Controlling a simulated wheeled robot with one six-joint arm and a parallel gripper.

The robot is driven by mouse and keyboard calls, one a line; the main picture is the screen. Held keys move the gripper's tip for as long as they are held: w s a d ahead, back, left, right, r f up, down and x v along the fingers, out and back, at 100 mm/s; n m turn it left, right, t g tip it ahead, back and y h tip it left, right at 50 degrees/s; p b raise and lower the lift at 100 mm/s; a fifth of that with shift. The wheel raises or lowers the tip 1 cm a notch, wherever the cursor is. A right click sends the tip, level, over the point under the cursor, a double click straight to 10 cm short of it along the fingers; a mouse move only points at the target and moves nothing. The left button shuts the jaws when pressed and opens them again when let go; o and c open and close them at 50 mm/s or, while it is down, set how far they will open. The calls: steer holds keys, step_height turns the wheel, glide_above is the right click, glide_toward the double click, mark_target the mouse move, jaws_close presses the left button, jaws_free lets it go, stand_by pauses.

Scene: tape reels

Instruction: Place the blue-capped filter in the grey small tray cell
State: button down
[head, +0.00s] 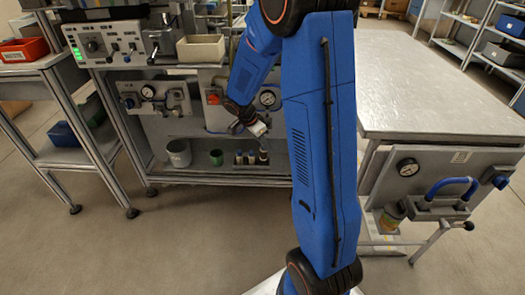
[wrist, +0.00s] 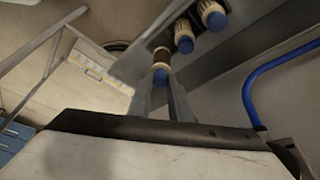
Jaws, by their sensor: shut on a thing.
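A filter with a blue cap and a brown body (wrist: 161,60) sits between the two fingertips of my gripper (wrist: 162,82) in the wrist view. My gripper is shut on it. In the head view my gripper (head: 262,140) is low over the lower shelf, at the right end of a short row of small cylinders (head: 245,157). Whether the held filter still touches its support, I cannot tell. Two more blue-capped pieces with pale ridged bodies, a nearer one (wrist: 184,38) and a farther one (wrist: 212,15), stand beside it. I cannot make out a grey small tray cell.
A grey cup (head: 179,153) and a green cup (head: 216,158) stand left of the row on the shelf. Gauge panels are behind. A beige bin (head: 201,48) and a control box (head: 108,43) stand on the bench above. The large table top (head: 430,90) at right is bare.

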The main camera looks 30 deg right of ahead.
mark_target(261, 148)
steer(key=shift+f, duration=1.8)
steer(key=shift+f, duration=0.1)
steer(key=c, duration=1.6)
jaws_free()
steer(key=v, duration=1.2)
steer(key=s+a+r+n+t+y, duration=0.1)
steer(key=s+a+r+n, duration=0.1)
steer(key=s+r+n, duration=0.4)
steer(key=s+a+r+n+t+y, duration=0.1)
steer(key=s+a+r+n, duration=0.15)
steer(key=s+r, duration=0.4)
steer(key=s+a+n+t+y, duration=0.1)
steer(key=s+a+n, duration=0.1)
steer(key=s, duration=0.4)
steer(key=s+a+n, duration=0.2)
steer(key=s+n, duration=0.2)
steer(key=s, duration=0.2)
steer(key=s+a+r+n+t+y, duration=0.1)
steer(key=s+a+n, duration=0.1)
steer(key=s, duration=0.4)
steer(key=shift+a+r+n+t+y, duration=0.1)
steer(key=shift+a+n+t+y, duration=0.2)
steer(key=shift+n, duration=0.15)
